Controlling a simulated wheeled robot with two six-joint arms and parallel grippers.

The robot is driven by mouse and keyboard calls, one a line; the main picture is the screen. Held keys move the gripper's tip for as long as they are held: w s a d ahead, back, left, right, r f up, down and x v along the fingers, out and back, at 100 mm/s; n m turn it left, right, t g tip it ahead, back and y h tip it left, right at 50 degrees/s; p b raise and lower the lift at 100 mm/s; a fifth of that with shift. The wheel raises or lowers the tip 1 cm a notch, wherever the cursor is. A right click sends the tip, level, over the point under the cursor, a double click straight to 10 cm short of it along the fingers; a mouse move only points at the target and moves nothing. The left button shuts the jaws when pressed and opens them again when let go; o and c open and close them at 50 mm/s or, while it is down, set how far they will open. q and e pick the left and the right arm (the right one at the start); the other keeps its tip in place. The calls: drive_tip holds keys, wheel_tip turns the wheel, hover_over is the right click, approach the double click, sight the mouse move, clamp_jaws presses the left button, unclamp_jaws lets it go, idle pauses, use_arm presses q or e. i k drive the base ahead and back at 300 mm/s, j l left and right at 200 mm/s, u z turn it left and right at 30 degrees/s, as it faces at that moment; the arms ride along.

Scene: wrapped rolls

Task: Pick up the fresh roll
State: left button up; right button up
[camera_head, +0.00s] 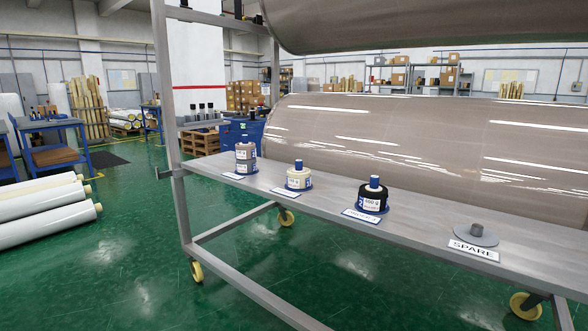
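Three small rolls stand on spindles along the grey cart's shelf. The left one is a grey-brown roll (246,161) that looks like a stack. The middle one is a cream roll (299,178). The right one is a black roll (372,200) with a white label on a blue base. Each has a blue top and a white card in front. At the right an empty grey spindle (476,235) stands behind a card reading SPARE (474,251). I cannot tell which roll is the fresh one. Neither of my grippers is in view.
A large wrapped roll (420,145) lies behind the shelf (420,235), with another above it. A metal post (170,130) rises at the shelf's left end. White rolls (45,215) lie on the floor at left. The green floor (110,265) in front is clear.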

sight(299, 178)
drive_tip(key=i+j+z, duration=0.25)
drive_tip(key=i+j, duration=1.15)
drive_tip(key=j, duration=0.1)
